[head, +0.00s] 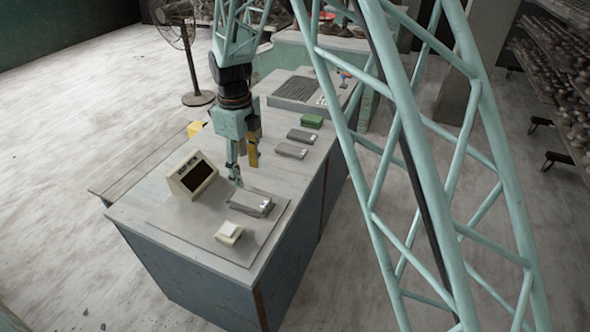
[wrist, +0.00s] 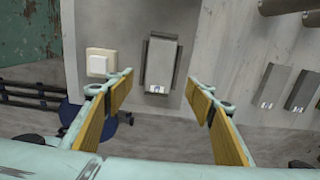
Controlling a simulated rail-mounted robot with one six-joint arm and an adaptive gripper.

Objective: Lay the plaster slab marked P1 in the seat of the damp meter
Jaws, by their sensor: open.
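The damp meter's seat (wrist: 146,70) is a dark frame with raised edges, near the middle of the wrist view. A grey slab (wrist: 161,62) with a small white label lies within it; the label is too small to read. In the head view this slab (head: 247,200) lies near the front of the bench. My gripper (wrist: 159,79) is open, its yellow-padded fingers apart and empty. In the head view my gripper (head: 244,172) points down just behind the seat. Two more labelled grey slabs (wrist: 273,86) (wrist: 303,90) lie to the right in the wrist view; which is P1 cannot be read.
A cream display box (head: 192,175) and a small cream button box (head: 229,232) stand by the seat on a grey plate (head: 185,218). A green block (head: 312,121) and a ridged grey rack (head: 297,88) are farther back. Bare bench lies between the seat and the other slabs.

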